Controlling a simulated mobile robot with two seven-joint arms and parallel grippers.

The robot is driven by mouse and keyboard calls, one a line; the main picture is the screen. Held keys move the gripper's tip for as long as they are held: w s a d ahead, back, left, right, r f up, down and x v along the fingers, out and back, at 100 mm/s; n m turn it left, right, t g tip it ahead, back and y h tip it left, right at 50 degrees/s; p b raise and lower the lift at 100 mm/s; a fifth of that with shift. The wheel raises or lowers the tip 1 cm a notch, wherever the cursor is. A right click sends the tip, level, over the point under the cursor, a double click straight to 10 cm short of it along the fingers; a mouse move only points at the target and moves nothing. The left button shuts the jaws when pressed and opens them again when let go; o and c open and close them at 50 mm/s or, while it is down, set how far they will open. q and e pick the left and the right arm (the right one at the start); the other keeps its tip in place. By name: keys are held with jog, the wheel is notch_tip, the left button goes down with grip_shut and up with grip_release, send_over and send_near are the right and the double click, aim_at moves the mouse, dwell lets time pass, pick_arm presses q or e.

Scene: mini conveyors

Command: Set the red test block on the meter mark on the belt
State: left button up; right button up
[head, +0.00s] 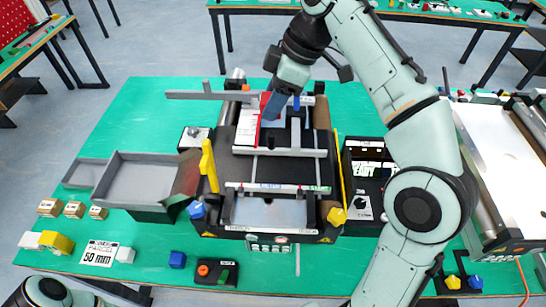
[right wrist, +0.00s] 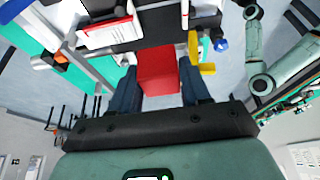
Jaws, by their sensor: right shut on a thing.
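The red test block (right wrist: 158,70) is between the two dark blue fingers of my right gripper (right wrist: 160,88) in the right wrist view. The gripper is shut on it. In the head view my right gripper (head: 274,108) is over the far part of the mini conveyor, and only a little red of the block shows beside the fingers. The dark belt (head: 270,172) lies below and nearer, with a thin pale line (head: 255,165) across it; I cannot tell if this is the meter mark. Whether the block touches anything below is unclear. My left gripper is out of view.
A red-and-white box (head: 247,127) stands close left of my right gripper. A grey arm (head: 208,95) reaches left over the conveyor. A grey tray (head: 140,178) is at left.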

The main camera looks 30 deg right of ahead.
notch_tip(320, 180, down, 10)
jog(key=s+b, duration=0.1)
jog(key=b, duration=0.4)
send_over(268, 172)
jog(key=d, duration=0.1)
jog(key=f, duration=0.5)
jog(key=shift+s+d, duration=0.15)
jog(key=shift+s, duration=0.25)
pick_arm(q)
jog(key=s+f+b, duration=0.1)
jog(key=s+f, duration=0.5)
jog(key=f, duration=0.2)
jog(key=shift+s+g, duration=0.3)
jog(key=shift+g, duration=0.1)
pick_arm(e)
jog(key=shift+f, duration=2.4)
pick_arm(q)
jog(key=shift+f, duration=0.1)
pick_arm(e)
jog(key=shift+f, duration=0.2)
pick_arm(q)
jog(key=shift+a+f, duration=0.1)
pick_arm(e)
jog(key=o, duration=1.1)
jog(key=shift+c, duration=0.2)
jog(key=shift+r, duration=0.1)
